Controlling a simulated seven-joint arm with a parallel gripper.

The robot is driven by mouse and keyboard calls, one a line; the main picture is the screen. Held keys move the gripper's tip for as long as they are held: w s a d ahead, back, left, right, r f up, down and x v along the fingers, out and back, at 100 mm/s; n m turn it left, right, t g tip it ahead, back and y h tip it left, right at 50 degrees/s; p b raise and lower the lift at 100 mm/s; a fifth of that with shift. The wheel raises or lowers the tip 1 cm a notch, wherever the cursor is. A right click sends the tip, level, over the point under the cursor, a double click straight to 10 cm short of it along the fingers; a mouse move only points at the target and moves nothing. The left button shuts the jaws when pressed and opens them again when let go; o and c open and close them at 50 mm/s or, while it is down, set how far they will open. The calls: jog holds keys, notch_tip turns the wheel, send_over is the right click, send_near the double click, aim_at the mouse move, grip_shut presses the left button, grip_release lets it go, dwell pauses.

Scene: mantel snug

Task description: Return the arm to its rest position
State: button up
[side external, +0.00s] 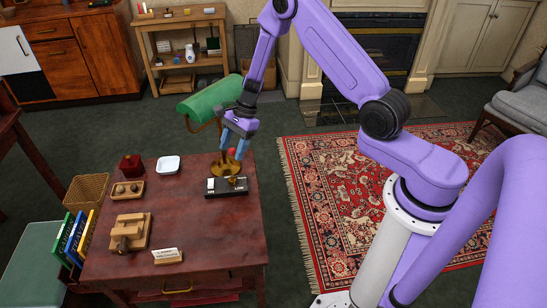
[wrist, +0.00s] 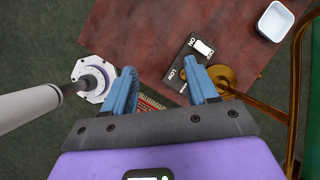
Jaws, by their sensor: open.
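My gripper (side external: 236,138), with blue fingers, hangs above the back right part of the dark red table (side external: 195,225), pointing down. In the wrist view my gripper (wrist: 162,82) has its fingers apart, with nothing held between them. Below it is a black switch box (side external: 214,191) with a white rocker; the wrist view shows the box (wrist: 190,62) with "LOW" lettering. The brass lamp base (side external: 229,167) is right beside the box, partly hidden by the fingers in the wrist view. A small red part shows just under the fingertips; I cannot tell what it belongs to.
The green lamp shade (side external: 209,101) stands close left of my wrist. A white dish (side external: 168,164), red box (side external: 131,165), wooden tray (side external: 128,190), wooden block (side external: 130,232) and small sign (side external: 167,256) are on the table. Open floor and a patterned rug (side external: 345,180) lie right.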

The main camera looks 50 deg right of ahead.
jog(key=s+a+r+n+g+h, duration=0.1)
jog(key=s+a+r+n, duration=0.4)
jog(key=s+r+n, duration=0.25)
jog(key=s+a+r+n+g+h, duration=0.1)
jog(key=s+a+r+n+g, duration=0.1)
jog(key=s+a+r+n, duration=0.45)
jog(key=s+d+r+n+h, duration=0.1)
jog(key=s+d+r+n, duration=0.1)
jog(key=s+n, duration=0.3)
jog(key=s+d+r+n+t, duration=0.1)
jog(key=s+d+r+n, duration=0.1)
jog(key=s+n, duration=0.4)
jog(key=s+d+r+n+t+h, duration=0.1)
jog(key=s+d+r+n, duration=0.2)
jog(key=s+n, duration=0.3)
jog(key=s+d, duration=0.1)
jog(key=s, duration=0.3)
jog(key=shift+s+d+h, duration=0.2)
jog(key=shift+s+h, duration=0.1)
